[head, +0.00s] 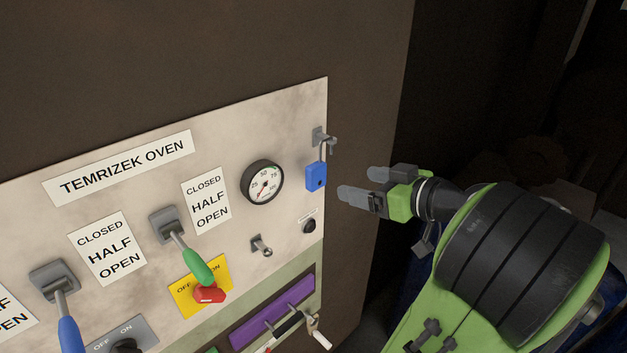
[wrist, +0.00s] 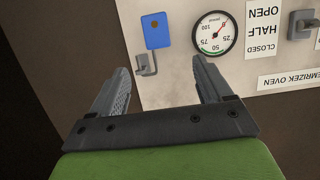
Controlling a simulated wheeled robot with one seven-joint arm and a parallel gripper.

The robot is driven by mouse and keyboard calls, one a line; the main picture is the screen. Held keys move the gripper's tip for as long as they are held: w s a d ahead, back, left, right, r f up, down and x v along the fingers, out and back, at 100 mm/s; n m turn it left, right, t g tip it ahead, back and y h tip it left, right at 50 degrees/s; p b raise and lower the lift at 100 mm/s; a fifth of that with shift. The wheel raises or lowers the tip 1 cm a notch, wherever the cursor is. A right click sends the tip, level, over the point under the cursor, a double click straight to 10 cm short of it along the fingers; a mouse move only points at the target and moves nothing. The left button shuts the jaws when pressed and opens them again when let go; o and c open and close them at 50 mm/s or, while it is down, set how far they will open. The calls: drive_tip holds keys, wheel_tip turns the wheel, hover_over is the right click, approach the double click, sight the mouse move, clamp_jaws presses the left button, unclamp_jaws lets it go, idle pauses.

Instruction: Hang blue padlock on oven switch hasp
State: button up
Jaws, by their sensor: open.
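The blue padlock (head: 315,178) hangs upright from a grey hook (head: 323,139) at the panel's upper right edge. In the wrist view the padlock (wrist: 156,31) appears upside down, beyond my fingertips and apart from them. My gripper (head: 364,185) is open and empty, just right of the padlock in the head view; its two fingers also show in the wrist view (wrist: 163,82). A red switch handle (head: 208,294) sits on a yellow OFF/ON plate (head: 187,290). A small grey fitting (head: 262,246) sticks out right of it; I cannot tell whether it is the hasp.
A round gauge (head: 262,183) sits left of the padlock. Levers with green (head: 197,266) and blue (head: 68,334) grips stick out of the panel. A purple strip (head: 273,311) with hooks and hanging items is below. Dark open space lies right of the cabinet.

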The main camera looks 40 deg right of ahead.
drive_tip(key=b, duration=0.3)
approach(320, 171)
drive_tip(key=w+f, duration=0.1)
drive_tip(key=w, duration=0.1)
drive_tip(key=x, duration=0.7)
drive_tip(key=shift+w, duration=0.35)
drive_tip(key=shift+s+a+r, duration=0.1)
drive_tip(key=shift+s, duration=0.05)
drive_tip(key=shift+c, duration=1)
drive_tip(key=c, duration=1)
